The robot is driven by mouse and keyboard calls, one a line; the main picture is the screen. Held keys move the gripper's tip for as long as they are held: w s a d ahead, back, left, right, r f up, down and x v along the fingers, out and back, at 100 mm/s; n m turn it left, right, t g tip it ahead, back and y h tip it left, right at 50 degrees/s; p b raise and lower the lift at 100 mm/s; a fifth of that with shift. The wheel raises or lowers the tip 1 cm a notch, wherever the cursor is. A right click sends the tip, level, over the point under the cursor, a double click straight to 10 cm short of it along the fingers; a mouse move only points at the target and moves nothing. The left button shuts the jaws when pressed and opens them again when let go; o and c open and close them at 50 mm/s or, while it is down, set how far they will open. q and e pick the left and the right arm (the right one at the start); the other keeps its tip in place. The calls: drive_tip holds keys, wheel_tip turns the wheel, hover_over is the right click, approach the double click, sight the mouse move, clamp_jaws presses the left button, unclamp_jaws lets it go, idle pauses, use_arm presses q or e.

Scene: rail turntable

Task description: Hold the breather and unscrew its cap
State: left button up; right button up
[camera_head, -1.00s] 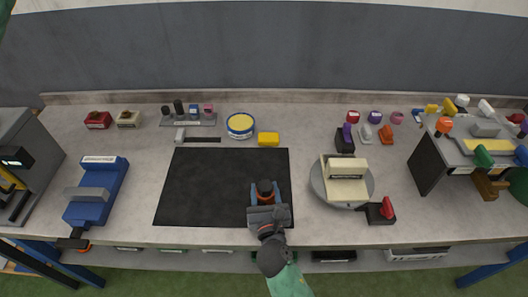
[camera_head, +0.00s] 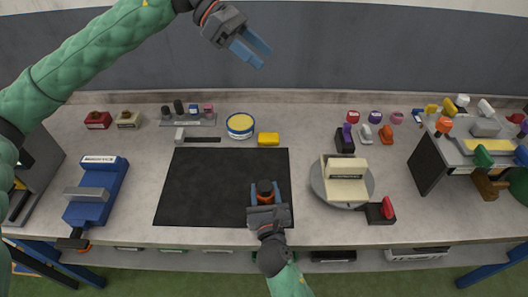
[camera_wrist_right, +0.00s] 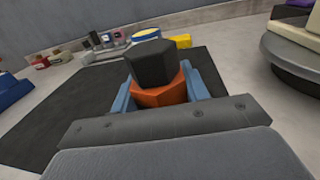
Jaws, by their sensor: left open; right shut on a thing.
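The breather has an orange body (camera_wrist_right: 160,95) and a black faceted cap (camera_wrist_right: 151,63) on top. In the head view its black cap (camera_head: 265,186) shows near the right edge of the black mat (camera_head: 205,190). My right gripper (camera_head: 264,196) is shut on the orange body, with a blue finger on each side, and the breather stands upright. Whether it touches the mat cannot be told. My left gripper (camera_head: 251,52) is open and empty, high up in front of the back wall, well away from the breather.
A hammer (camera_head: 197,138) and a yellow block (camera_head: 268,139) lie behind the mat. A round turntable (camera_head: 318,187) with a beige block stands to the right. A blue vise (camera_head: 99,192) is at the left. The rest of the mat is clear.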

use_arm(q)
drive_tip(key=s+d+f+m+y, duration=0.35)
drive_tip(key=s+f+y, duration=0.2)
drive_tip(key=f, duration=0.55)
drive_tip(key=m+t+y, duration=0.4)
drive_tip(key=m+y, duration=0.1)
hover_over(263, 185)
wheel_tip(263, 185, down, 9)
wheel_tip(263, 185, down, 12)
drive_tip(key=shift+w+d, duration=0.1)
drive_tip(key=shift+w, duration=0.05)
drive_tip(key=c, duration=1.1)
drive_tip(key=n, duration=0.6)
